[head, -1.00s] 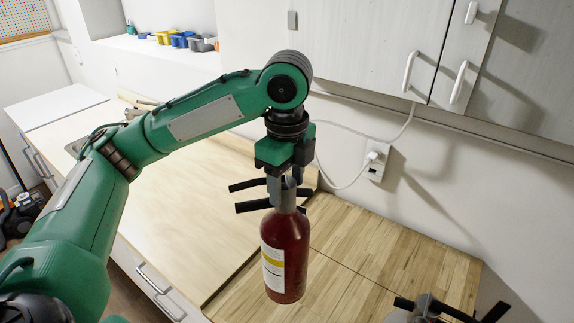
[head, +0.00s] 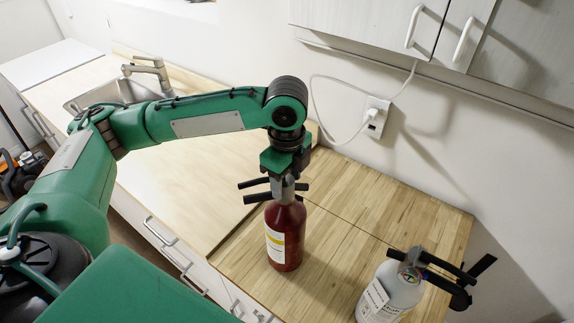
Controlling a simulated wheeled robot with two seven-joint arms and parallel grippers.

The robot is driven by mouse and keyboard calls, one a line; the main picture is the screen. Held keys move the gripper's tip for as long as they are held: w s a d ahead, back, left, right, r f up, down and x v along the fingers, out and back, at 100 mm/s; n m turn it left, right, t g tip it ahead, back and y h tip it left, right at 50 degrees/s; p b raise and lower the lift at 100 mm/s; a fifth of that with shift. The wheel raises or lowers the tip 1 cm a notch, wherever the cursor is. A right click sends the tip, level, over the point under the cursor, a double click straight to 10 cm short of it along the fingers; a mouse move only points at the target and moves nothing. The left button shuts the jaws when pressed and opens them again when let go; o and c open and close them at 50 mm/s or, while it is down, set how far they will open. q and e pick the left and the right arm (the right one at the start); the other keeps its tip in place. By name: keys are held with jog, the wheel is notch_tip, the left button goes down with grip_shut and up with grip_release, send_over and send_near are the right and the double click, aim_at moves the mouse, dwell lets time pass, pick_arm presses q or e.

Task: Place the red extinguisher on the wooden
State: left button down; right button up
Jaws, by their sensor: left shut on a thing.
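The red extinguisher (head: 287,236) is upright over the wooden worktop (head: 338,250), with a white and yellow label on its side. My left gripper (head: 284,190) is above it and shut on its grey top. The extinguisher's base appears at or just above the wooden surface; I cannot tell whether it touches. My right gripper is not in the head view.
A white extinguisher (head: 393,287) with black handles stands on the wooden worktop at the lower right. A paler counter (head: 190,185) with a sink (head: 107,92) lies to the left. Wall cabinets (head: 370,22) hang above; a socket (head: 375,117) with a cable is on the wall.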

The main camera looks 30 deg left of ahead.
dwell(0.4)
pick_arm(q)
jog(key=c, duration=0.6)
grip_release()
jog(key=shift+s+f, duration=0.1)
jog(key=shift+f, duration=0.05)
jog(key=shift+d, duration=0.1)
jog(key=shift+r, duration=0.2)
notch_tip(320, 180, up, 10)
jog(key=b, duration=0.3)
jog(key=shift+f, duration=0.1)
jog(key=shift+r+b, duration=0.35)
jog(key=shift+r, duration=0.6)
